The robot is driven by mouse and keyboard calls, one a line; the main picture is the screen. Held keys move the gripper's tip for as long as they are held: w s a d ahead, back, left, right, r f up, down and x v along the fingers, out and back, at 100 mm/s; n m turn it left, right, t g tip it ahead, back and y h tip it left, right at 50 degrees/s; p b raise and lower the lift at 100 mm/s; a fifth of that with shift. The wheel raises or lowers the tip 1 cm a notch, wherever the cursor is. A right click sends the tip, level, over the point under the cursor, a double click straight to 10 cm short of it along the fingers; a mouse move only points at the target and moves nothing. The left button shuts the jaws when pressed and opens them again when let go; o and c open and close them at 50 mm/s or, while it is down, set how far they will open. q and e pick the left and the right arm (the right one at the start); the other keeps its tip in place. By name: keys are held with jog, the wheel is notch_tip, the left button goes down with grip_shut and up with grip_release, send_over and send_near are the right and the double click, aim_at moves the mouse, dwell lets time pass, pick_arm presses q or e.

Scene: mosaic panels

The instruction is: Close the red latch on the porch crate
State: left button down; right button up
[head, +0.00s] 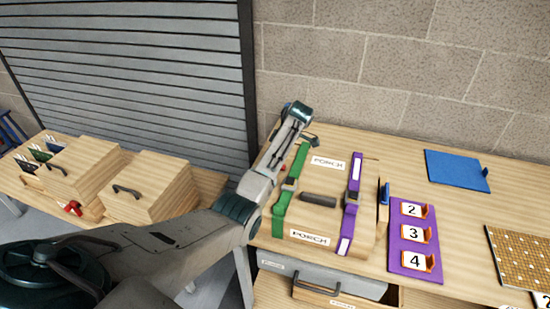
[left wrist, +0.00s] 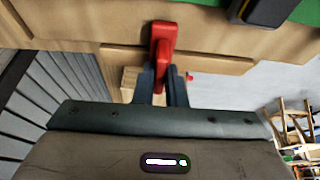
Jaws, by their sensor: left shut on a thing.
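The porch crate (head: 325,222) is a wooden box with PORCH labels, a dark handle (head: 318,200), a green strap and a purple strap. It stands on the wooden table, and its edge is close in the left wrist view (left wrist: 215,75). The red latch (left wrist: 163,42) is on the crate's side. My left gripper (left wrist: 163,82) is shut on the lower end of this latch, one dark finger on each side. In the head view my left arm covers the crate's left side, and the fingertips are hidden. My right gripper is not in view.
A purple board (head: 395,255) with number cards lies right of the crate. A blue board (head: 455,165) and a perforated board (head: 520,255) are farther right. A partly open drawer (head: 330,290) is below. Wooden boxes (head: 150,185) stand on the left bench.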

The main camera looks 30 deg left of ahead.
pick_arm(q)
jog(key=shift+r, duration=0.15)
jog(key=c, duration=1.5)
grip_release()
jog(key=shift+w+d+r+b, duration=0.15)
jog(key=shift+d+r+b, duration=0.1)
jog(key=shift+r+b, duration=0.2)
jog(key=b+v, duration=0.1)
jog(key=v, duration=0.2)
jog(key=shift+d+r+b, duration=0.1)
jog(key=shift+b, duration=0.25)
jog(key=p+v, duration=0.4)
jog(key=v, duration=0.2)
jog(key=shift+r, duration=0.2)
